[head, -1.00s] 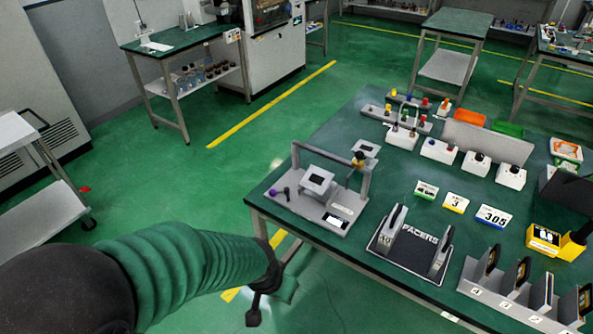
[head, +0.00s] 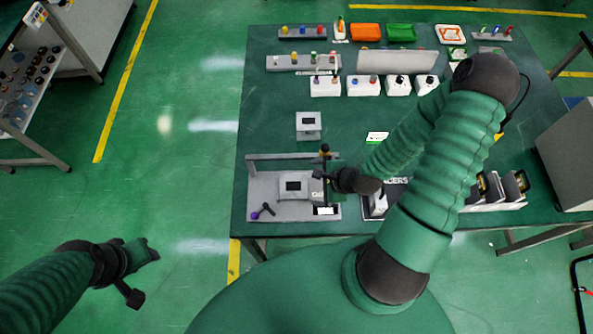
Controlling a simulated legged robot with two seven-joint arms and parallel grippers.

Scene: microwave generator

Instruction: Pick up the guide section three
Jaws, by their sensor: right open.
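A grey rack (head: 500,203) with several upright dark plates (head: 515,183) framed in gold stands near the table's right front, partly hidden behind my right arm. These plates may be the guide sections; I cannot read their numbers now, so I cannot tell which is section three. My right gripper (head: 323,179) is open and empty, over the right side of a grey fixture (head: 263,186) with a white block and a purple-knobbed lever. It is well left of the rack. My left gripper (head: 142,272) looks open and empty above the green floor, left of the table.
The green table (head: 275,110) has white switch boxes (head: 325,86), an orange bin (head: 365,32) and a green bin (head: 401,32) at the back. A dark PACERS stand is mostly hidden by my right arm.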

